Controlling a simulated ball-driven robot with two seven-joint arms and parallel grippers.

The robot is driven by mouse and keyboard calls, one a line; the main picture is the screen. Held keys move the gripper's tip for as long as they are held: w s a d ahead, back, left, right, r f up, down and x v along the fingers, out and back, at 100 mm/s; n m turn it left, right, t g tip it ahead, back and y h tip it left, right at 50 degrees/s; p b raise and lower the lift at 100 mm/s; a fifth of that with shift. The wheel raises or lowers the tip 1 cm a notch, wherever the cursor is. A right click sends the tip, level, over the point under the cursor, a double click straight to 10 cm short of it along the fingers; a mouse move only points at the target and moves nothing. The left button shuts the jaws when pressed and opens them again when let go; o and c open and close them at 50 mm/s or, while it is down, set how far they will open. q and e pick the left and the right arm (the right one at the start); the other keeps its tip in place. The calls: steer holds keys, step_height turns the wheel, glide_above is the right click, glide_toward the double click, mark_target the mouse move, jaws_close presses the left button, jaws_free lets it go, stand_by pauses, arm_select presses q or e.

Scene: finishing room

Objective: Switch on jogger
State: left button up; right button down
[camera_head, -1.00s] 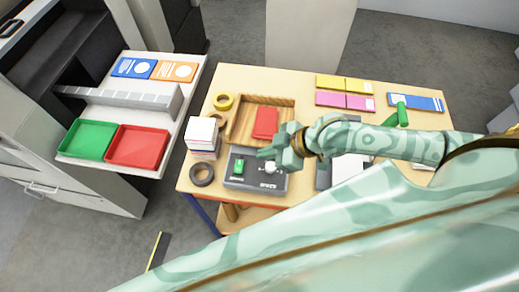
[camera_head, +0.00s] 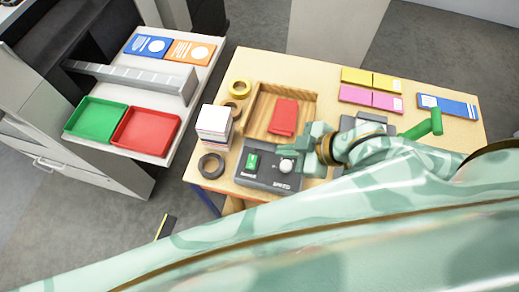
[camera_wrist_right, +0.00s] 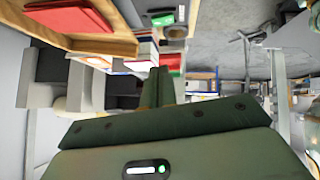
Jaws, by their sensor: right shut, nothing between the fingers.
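The jogger is a wooden tray (camera_head: 262,112) holding a red stack (camera_head: 284,117), with a dark control box (camera_head: 264,181) at its front. On the box are a green switch (camera_head: 253,162) at left and a pale round knob (camera_head: 286,166) at right. My right gripper (camera_head: 285,152) is shut and empty, its tips pointing left just above the knob; contact cannot be told. In the right wrist view the shut fingers (camera_wrist_right: 160,88) show below part of the control box and the red stack (camera_wrist_right: 70,16). My left gripper is out of view.
A paper stack (camera_head: 213,122) and dark tape roll (camera_head: 211,165) stand left of the box, with a yellow roll (camera_head: 240,87) behind. A green handle (camera_head: 424,128) stands at right. Yellow and pink pads (camera_head: 370,98) lie at the back. A side shelf holds green and red trays (camera_head: 146,132).

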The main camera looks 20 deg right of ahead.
glide_toward(250, 157)
step_height(250, 157, up, 2)
steer(key=a, duration=0.2)
steer(key=x, duration=0.1)
steer(key=b+x, duration=0.1)
steer(key=x, duration=0.1)
steer(key=shift+w, duration=0.4)
steer(key=f, duration=0.3)
steer(key=shift+w+d+f+b, duration=0.15)
steer(key=shift+w+b, duration=0.15)
steer(key=shift+b, duration=0.1)
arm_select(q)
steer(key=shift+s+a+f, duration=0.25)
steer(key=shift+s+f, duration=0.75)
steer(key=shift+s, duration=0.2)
arm_select(e)
steer(key=shift+f, duration=0.35)
